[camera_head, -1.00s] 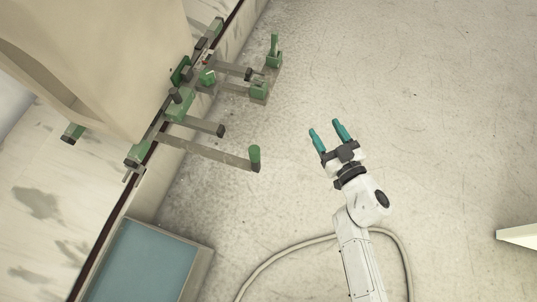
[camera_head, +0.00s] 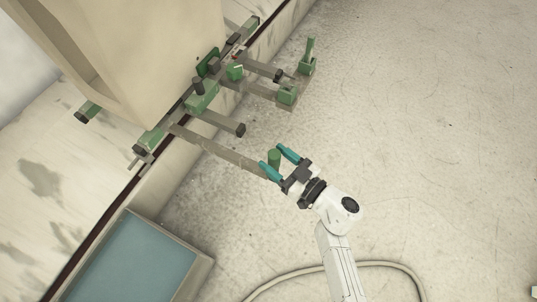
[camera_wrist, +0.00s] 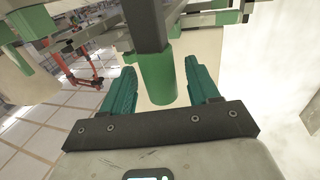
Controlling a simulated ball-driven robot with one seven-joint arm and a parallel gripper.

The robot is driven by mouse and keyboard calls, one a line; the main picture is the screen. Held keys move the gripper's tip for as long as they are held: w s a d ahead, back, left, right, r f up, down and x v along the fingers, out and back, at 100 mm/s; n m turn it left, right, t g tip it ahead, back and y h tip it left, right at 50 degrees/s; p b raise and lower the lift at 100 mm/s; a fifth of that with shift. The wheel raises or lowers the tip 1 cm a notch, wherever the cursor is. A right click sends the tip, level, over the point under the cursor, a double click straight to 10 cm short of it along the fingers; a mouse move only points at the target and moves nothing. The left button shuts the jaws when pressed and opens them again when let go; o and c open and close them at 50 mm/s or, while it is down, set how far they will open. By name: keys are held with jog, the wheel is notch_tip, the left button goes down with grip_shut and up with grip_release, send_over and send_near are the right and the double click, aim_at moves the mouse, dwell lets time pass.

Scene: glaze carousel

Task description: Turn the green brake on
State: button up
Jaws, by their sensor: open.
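A green cylindrical knob (camera_head: 274,157) sits at the end of a long grey bar (camera_head: 215,149) that reaches out from the green and grey mechanism (camera_head: 203,97) on the wall side. Which green part is the brake is not labelled. My gripper (camera_head: 279,160) has teal fingers and is open, with the green knob between or just ahead of the fingertips. In the wrist view the green knob (camera_wrist: 158,80) hangs between the two open fingers of my gripper (camera_wrist: 163,85), with a gap on each side. Contact is not visible.
A shorter bar with a dark tip (camera_head: 240,130) and green blocks (camera_head: 288,94) stand farther up. An upright green lever (camera_head: 309,50) is at the top. A blue-topped box (camera_head: 135,262) is at lower left.

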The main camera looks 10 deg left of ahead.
jog(key=shift+b+x, duration=0.35)
jog(key=shift+x, duration=1.1)
grip_shut()
